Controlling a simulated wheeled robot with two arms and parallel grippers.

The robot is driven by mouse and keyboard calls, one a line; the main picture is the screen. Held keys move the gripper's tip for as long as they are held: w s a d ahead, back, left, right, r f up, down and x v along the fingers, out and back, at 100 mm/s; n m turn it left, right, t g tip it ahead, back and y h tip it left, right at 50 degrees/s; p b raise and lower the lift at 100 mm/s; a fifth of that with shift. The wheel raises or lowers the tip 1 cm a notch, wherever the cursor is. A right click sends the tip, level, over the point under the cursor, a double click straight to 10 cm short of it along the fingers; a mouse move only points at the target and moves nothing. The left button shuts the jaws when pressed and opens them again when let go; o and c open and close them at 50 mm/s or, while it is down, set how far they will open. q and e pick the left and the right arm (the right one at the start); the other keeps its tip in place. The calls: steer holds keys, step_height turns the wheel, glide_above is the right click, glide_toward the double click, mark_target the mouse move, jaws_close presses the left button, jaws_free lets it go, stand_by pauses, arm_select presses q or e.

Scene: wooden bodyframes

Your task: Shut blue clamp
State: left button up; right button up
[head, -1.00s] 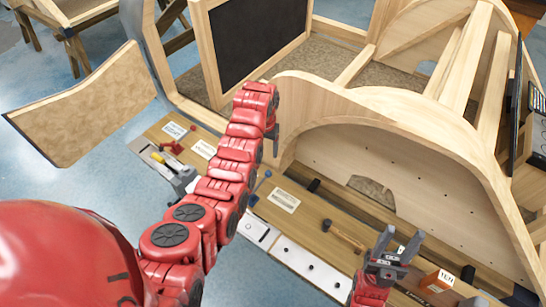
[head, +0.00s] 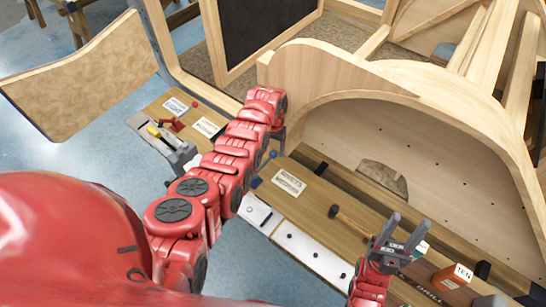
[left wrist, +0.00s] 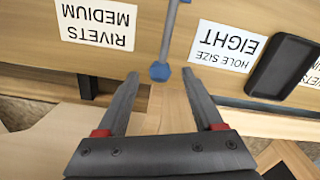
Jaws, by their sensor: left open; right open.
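The blue clamp (left wrist: 160,72) lies on the wooden workbench; the left wrist view shows its blue knob and a thin grey bar running away from it. In the head view its blue end (head: 272,155) shows just below my left gripper (head: 279,143), whose fingers are mostly hidden by the arm. In the left wrist view my left gripper (left wrist: 160,76) is open and empty, with the blue knob centred between its fingertips; I cannot tell the height gap. My right gripper (head: 408,228) is open and empty, above the right part of the bench.
A hammer (head: 350,218) and an orange box (head: 452,276) lie on the bench near my right gripper. A label (head: 289,182), a red tool (head: 176,124) and a black device (left wrist: 283,67) are also on it. A large wooden frame (head: 430,120) stands behind.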

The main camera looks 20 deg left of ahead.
arm_select(q)
step_height(320, 180, down, 2)
steer(key=shift+f+b, duration=0.1)
steer(key=shift+b, duration=0.3)
jaws_close()
stand_by(1.2)
